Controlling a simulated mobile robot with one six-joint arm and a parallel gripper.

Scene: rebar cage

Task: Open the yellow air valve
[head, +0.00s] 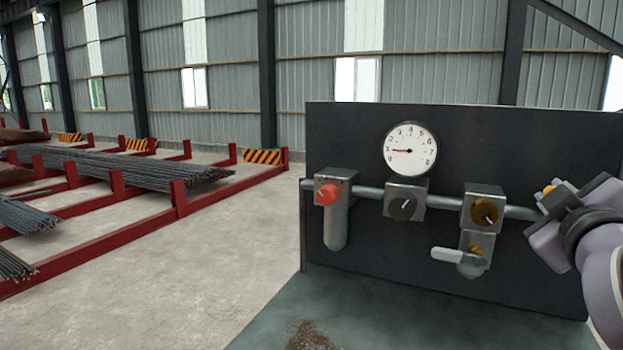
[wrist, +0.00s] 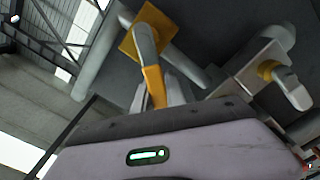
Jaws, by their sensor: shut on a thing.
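The yellow air valve is mostly hidden behind my gripper at the right end of the pipe in the head view; only a small yellow part (head: 549,188) shows. In the wrist view, a yellow square plate (wrist: 128,44) and a yellow lever (wrist: 153,86) show close up. My gripper (wrist: 164,97) is shut on the yellow lever, which runs down toward its jaws. In the head view my gripper (head: 556,215) is in front of the panel, at the pipe's right end. The lever's exact angle to the pipe is hard to tell.
Red racks of rebar (head: 120,165) stand left; floor between is clear.

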